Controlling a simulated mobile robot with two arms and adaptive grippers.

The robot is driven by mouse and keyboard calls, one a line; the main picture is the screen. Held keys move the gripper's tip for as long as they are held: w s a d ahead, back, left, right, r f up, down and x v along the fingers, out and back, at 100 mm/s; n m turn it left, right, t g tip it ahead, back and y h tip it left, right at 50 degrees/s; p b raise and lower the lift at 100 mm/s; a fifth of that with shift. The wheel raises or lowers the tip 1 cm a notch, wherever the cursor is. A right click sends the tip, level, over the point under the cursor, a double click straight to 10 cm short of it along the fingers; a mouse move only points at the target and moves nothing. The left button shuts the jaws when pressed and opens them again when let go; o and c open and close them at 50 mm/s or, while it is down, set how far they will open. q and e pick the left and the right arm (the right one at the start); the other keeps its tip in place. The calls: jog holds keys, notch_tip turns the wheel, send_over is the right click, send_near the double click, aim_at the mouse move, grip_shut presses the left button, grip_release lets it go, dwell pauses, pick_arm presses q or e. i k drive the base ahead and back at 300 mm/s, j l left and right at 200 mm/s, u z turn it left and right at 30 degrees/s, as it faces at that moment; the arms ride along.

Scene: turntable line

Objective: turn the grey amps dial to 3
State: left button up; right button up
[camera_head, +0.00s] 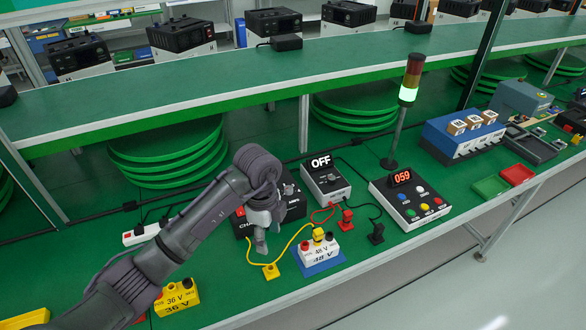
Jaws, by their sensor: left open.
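The black charger box (295,208) stands on the green bench, partly hidden behind my left arm. A small grey dial (289,189) shows on its top, just right of my wrist; its pointer and numbers are too small to read. Any other dial on the box is hidden by my arm. My left gripper (261,245) is open, points down and overlaps the front of the charger in the picture. I see nothing between its fingers, and contact with the box cannot be told. My right gripper is out of view.
A grey box (326,183) beside the charger reads OFF. A white 48 V block (318,249) on a blue pad, yellow, red and black plugs with cables lie close by. A 059 panel (411,201) and signal tower (409,85) stand right. A yellow 36 V block (178,297) is left.

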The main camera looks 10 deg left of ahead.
aim_at(288, 189)
jog(key=i, duration=0.95)
